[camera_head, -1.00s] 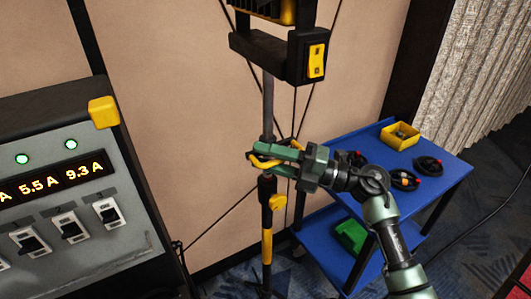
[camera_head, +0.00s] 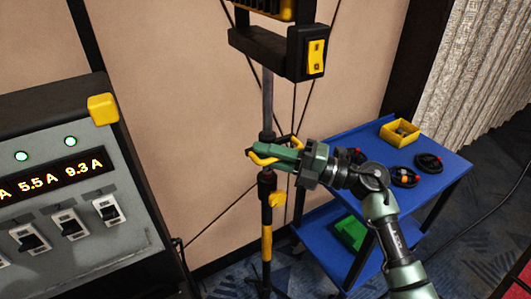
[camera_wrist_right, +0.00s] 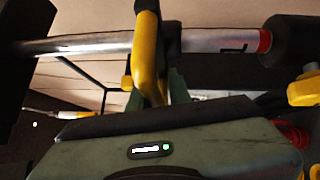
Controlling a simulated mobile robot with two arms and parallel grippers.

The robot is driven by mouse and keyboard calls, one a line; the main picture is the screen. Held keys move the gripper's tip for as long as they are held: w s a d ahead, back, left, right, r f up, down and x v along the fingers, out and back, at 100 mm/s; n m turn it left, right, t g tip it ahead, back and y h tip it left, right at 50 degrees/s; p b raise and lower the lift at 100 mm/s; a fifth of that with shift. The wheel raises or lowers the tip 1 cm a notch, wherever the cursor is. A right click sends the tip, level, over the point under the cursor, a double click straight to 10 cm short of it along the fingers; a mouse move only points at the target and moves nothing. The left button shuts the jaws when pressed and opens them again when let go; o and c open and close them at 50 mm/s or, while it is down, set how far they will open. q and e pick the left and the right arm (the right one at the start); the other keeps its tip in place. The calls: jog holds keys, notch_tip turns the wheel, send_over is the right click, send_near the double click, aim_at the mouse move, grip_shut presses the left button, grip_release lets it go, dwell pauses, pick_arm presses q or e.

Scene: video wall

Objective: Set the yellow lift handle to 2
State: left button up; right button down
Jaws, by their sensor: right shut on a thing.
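The yellow lift handle (camera_head: 263,160) is on the upright stand pole (camera_head: 267,98), below the black lamp box. My right gripper (camera_head: 275,151) reaches in from the right and is shut on the handle. In the right wrist view the yellow handle (camera_wrist_right: 147,55) passes between the fingers, which are mostly hidden. There the pole (camera_wrist_right: 85,46) lies across the picture, with a pale marked sleeve (camera_wrist_right: 225,42) and a red ring; the mark is not clear enough to read surely. My left gripper is not in view.
A black lamp box (camera_head: 268,48) with a yellow switch (camera_head: 316,54) tops the stand. A yellow knob (camera_head: 278,199) sits lower. A blue cart (camera_head: 445,176) stands right, with a yellow bin (camera_head: 387,133) and coiled cables. A grey console (camera_head: 130,237) stands left.

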jog(key=shift+r, duration=0.35)
dwell(0.6)
